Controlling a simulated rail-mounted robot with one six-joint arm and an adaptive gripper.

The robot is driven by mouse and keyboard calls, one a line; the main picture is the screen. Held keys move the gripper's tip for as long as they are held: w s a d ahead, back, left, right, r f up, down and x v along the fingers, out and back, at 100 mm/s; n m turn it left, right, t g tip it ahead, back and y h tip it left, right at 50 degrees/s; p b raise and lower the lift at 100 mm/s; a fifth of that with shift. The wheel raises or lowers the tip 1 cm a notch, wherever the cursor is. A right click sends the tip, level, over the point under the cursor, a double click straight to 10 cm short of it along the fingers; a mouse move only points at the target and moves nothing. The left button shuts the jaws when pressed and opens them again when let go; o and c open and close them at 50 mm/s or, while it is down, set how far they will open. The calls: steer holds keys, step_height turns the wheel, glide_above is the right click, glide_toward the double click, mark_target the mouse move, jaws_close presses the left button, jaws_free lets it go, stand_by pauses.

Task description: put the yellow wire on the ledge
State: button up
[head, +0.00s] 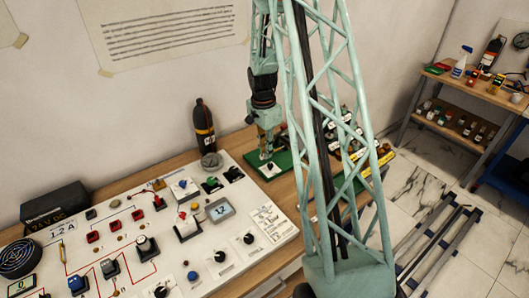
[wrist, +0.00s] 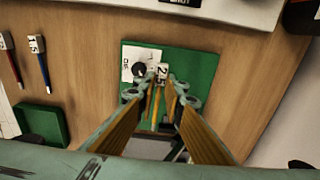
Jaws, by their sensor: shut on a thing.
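My gripper (wrist: 161,100) is shut on a thin yellow wire (wrist: 156,104) with a white tag marked 2.5 at its far end. The fingers hide part of the wire. In the head view, my gripper (head: 267,150) points down over a green board (head: 284,163) at the right end of the panel. The wrist view shows this green board (wrist: 203,68) below the fingers; I cannot tell how high the wire is above it. I cannot tell which surface is the ledge.
A white plate with a black knob (wrist: 139,69) is on the green board. A red and a blue tagged wire (wrist: 40,62) lie left, above a small green tray (wrist: 42,125). The large white panel (head: 228,267) carries switches and knobs. A dark bottle (head: 204,125) stands behind.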

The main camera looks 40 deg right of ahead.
steer(key=shift+w+d+f, duration=0.1)
steer(key=shift+w+d, duration=0.4)
steer(key=shift+w, duration=0.3)
steer(key=shift+w+d+f, duration=0.1)
steer(key=shift+w+d, duration=0.35)
steer(key=shift+w, duration=0.35)
steer(key=shift+f, duration=1.7)
steer(key=shift+f, duration=0.2)
steer(key=o, duration=0.7)
steer(key=shift+r, duration=0.15)
step_height(320, 180, up, 12)
steer(key=shift+a, duration=0.3)
